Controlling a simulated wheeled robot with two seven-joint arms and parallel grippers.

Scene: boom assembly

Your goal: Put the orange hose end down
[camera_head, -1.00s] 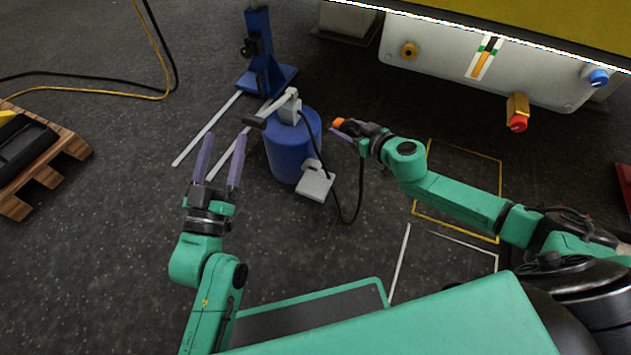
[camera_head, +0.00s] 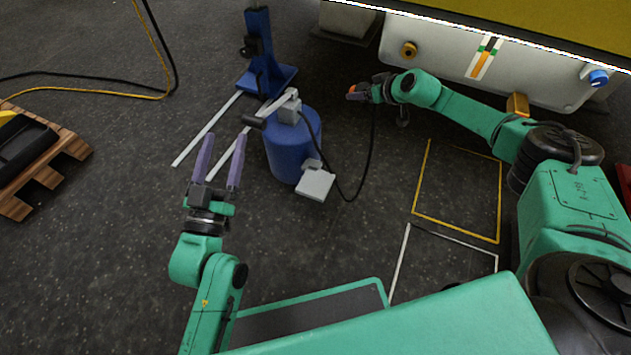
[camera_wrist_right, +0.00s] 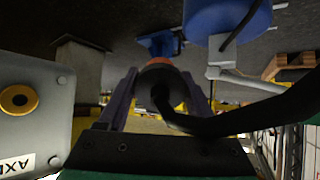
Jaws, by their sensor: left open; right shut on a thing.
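The orange hose end (camera_head: 353,91) is at the tip of my right gripper (camera_head: 362,91), which is shut on it in front of the grey panel. In the right wrist view the hose end (camera_wrist_right: 157,70), dark with an orange rim, sits between the two purple fingers of my right gripper (camera_wrist_right: 150,88). A black hose (camera_head: 369,160) hangs from it in a loop toward the blue drum (camera_head: 290,155). My left gripper (camera_head: 219,163) is open and empty, with its fingers pointing up in the picture, left of the drum.
The grey panel (camera_head: 450,70) has an orange-ringed port (camera_head: 408,51) and a blue knob (camera_head: 598,78). A blue stand (camera_head: 262,65) is behind the drum. A grey pedal-like box (camera_head: 314,184) is by the drum. A wooden pallet (camera_head: 65,150) is at left. The yellow-outlined floor area (camera_head: 455,195) is clear.

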